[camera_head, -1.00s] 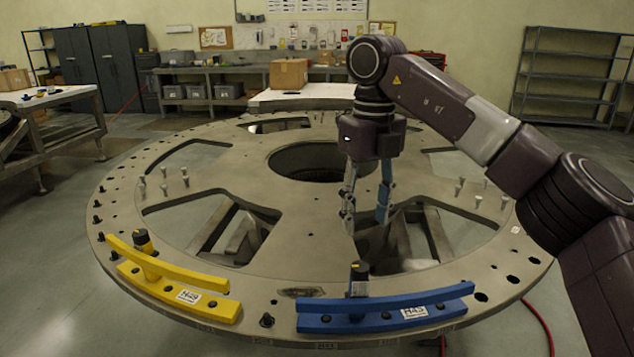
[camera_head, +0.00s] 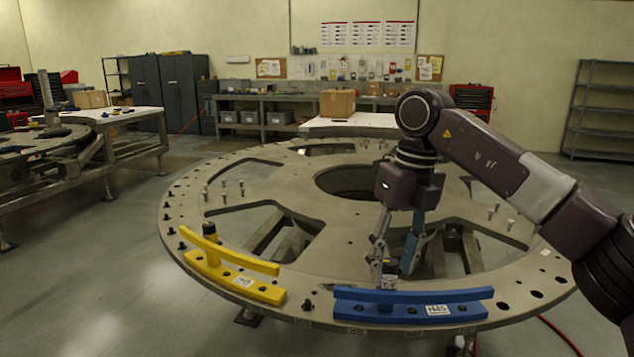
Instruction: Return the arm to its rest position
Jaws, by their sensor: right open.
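My right gripper (camera_head: 391,277) hangs down from my right arm, which comes in from the right. Its two fingers are spread apart, in front of or beside the dark post (camera_head: 389,270) of the blue bracket; the picture does not settle whether they touch it. The blue bracket (camera_head: 460,302), with a white label, lies on the near rim of the large grey turret plate (camera_head: 330,225). The yellow bracket (camera_head: 235,262) with its black-topped post sits on the rim further left. My left gripper is out of view.
A workbench (camera_head: 135,114) stands at the left. A cardboard box (camera_head: 337,103) sits on a pale-topped table behind the plate. Grey shelving (camera_head: 600,115) stands at the back right. Several short pins stand up from the plate. The floor at the lower left is clear.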

